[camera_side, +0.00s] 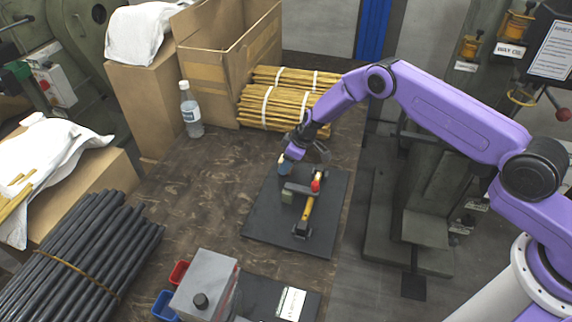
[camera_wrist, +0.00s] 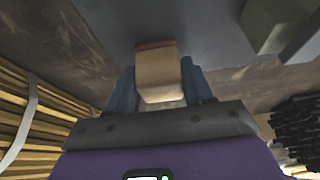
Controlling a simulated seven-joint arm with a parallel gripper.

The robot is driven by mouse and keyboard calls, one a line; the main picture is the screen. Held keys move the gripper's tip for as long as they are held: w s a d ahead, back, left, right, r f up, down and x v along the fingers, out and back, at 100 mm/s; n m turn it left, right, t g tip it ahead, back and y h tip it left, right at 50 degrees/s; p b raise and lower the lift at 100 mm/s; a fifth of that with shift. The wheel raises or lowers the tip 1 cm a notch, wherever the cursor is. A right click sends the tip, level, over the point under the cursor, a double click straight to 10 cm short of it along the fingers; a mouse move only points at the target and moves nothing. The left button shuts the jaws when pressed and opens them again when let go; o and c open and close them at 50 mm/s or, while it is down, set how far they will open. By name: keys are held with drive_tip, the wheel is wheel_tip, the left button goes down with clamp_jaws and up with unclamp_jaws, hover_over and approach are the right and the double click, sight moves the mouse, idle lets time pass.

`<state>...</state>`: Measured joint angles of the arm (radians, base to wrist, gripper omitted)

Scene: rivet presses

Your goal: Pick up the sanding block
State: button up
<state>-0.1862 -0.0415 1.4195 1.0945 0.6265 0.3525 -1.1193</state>
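The sanding block, a tan block with a dark reddish edge, shows in the wrist view (camera_wrist: 157,72) between my gripper's two blue fingers. My gripper (camera_wrist: 158,85) has a finger against each side of it, with no clear gap. In the side view my gripper (camera_side: 285,166) points down at the far left part of the black mat (camera_side: 270,222). The block is small there and partly hidden by the fingers. I cannot tell whether its underside touches the mat.
A yellow-handled hammer (camera_side: 307,212), a grey-green block (camera_side: 288,196) and a red-tipped item (camera_side: 316,185) lie close by. Bundled wooden sticks (camera_side: 275,108), a cardboard box (camera_side: 225,62) and a bottle (camera_side: 190,112) stand behind. The table's left middle is clear.

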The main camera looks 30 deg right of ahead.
idle(0.3)
drive_tip(key=shift+r, duration=0.45)
wheel_tip(320, 180, up, 2)
drive_tip(key=s+d+r, duration=0.4)
drive_tip(key=s+r, duration=0.6)
drive_tip(key=s, duration=0.3)
drive_tip(key=shift+s, duration=0.2)
